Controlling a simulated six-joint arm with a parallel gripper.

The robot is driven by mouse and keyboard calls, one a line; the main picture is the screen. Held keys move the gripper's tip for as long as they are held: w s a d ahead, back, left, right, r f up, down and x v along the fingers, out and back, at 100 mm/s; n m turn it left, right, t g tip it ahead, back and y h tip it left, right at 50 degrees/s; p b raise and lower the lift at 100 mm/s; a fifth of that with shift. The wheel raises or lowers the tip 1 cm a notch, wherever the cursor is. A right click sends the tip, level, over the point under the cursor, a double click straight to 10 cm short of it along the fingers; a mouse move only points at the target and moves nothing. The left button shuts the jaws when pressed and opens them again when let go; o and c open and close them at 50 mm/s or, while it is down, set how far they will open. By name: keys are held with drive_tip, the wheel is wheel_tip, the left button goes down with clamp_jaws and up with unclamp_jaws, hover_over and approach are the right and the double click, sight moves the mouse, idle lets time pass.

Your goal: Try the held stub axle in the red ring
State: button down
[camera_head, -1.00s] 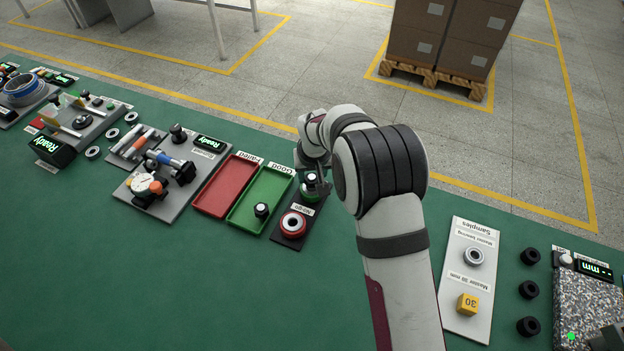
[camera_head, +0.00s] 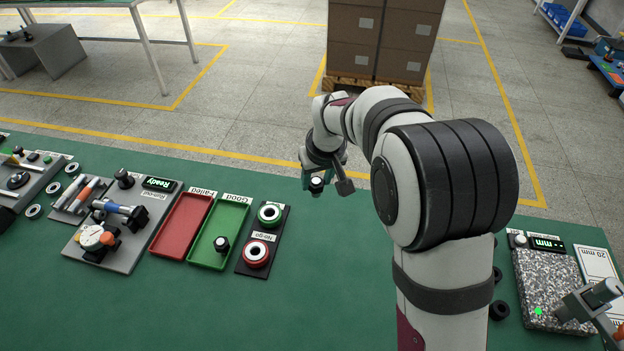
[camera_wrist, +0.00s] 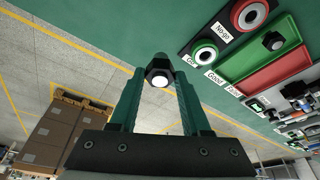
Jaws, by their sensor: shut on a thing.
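My gripper (camera_head: 322,172) is shut on a dark stub axle with a pale end face (camera_head: 316,185). It holds the axle in the air near the table's far edge, to the right of the ring board. In the wrist view the axle (camera_wrist: 160,75) sits between the green fingertips. The red ring (camera_head: 256,253), labelled No-go, lies on a dark board, nearer the front than the green ring (camera_head: 269,214). Both rings look empty. In the wrist view the red ring (camera_wrist: 249,14) is at the upper right and the green ring (camera_wrist: 205,53) below it. The axle is apart from both.
Left of the ring board are the green Good tray (camera_head: 204,257), with one dark stub axle (camera_head: 221,244) in it, and the red Failed tray (camera_head: 164,250). A run-out fixture (camera_head: 98,238) stands farther left. Green table is clear in front of the board.

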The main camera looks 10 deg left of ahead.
drive_tip(key=shift+s+a+f+n+g+y, duration=0.3)
drive_tip(key=shift+s+a+f+n+g, duration=0.2)
drive_tip(key=shift+s+a+f+n, duration=1.2)
drive_tip(key=shift+s+a+f+n+g+y, duration=0.4)
drive_tip(key=shift+s+a+f+n, duration=0.75)
drive_tip(key=shift+s+a+n, duration=1.1)
drive_tip(key=shift+s+a+f+n+g+y, duration=0.2)
drive_tip(key=shift+s+a+f+n+g, duration=0.4)
drive_tip(key=shift+s+a+f+n, duration=1.1)
drive_tip(key=shift+s+a+f+n, duration=0.1)
drive_tip(key=shift+s+f+n, duration=0.1)
drive_tip(key=shift+n, duration=0.15)
drive_tip(key=shift+r, duration=0.75)
drive_tip(key=shift+f, duration=0.25)
